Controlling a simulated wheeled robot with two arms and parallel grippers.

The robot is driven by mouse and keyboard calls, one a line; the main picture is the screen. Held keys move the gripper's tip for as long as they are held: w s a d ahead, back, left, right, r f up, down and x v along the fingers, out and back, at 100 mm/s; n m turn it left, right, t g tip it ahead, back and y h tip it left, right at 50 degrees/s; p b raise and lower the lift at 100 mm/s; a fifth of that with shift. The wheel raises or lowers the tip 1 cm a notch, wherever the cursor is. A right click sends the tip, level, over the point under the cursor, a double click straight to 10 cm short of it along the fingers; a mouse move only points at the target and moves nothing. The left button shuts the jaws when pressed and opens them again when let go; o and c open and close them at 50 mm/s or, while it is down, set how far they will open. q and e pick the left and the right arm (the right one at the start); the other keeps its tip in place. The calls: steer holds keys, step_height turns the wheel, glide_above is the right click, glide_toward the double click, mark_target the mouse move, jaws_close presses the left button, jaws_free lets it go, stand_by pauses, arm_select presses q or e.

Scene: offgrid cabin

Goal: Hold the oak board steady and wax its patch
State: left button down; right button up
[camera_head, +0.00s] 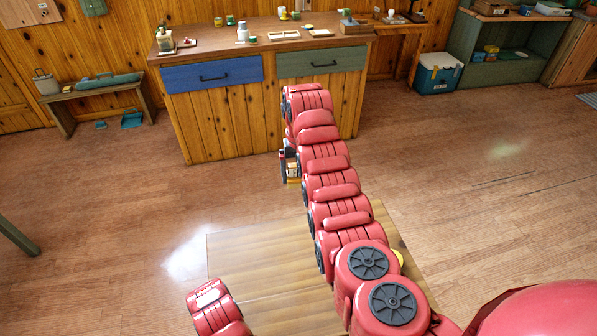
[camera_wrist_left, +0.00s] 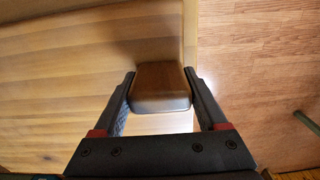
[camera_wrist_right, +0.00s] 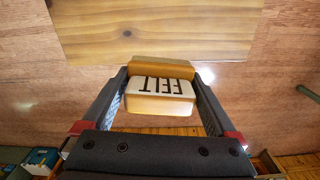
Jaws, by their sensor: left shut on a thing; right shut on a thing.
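The oak board (camera_head: 255,265) is a wide, pale, striped wooden slab low in front of me, partly hidden by my right arm. It also shows in the left wrist view (camera_wrist_left: 60,80) and the right wrist view (camera_wrist_right: 170,25). My left gripper (camera_wrist_left: 160,85) is shut on a brown block (camera_wrist_left: 160,75) at the board's edge; I cannot tell whether they are joined. My right gripper (camera_wrist_right: 162,82) is shut on a felt block (camera_wrist_right: 160,88) with a white face lettered FELT and a yellowish body. In the head view, my right gripper (camera_head: 290,165) is beyond the board's far edge. I cannot make out the patch.
A wooden counter (camera_head: 230,125) with a blue drawer (camera_head: 212,75) and a green drawer stands at the back, with jars and small trays on top. A bench (camera_head: 95,95) stands at left. A blue cooler (camera_head: 437,72) is at right. Floor is clear around the board.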

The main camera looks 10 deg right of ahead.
steer(key=shift+s+d+f, duration=0.1)
steer(key=shift+s+f, duration=0.2)
steer(key=shift+f, duration=0.2)
steer(key=shift+s+f, duration=0.1)
steer(key=shift+f, duration=0.05)
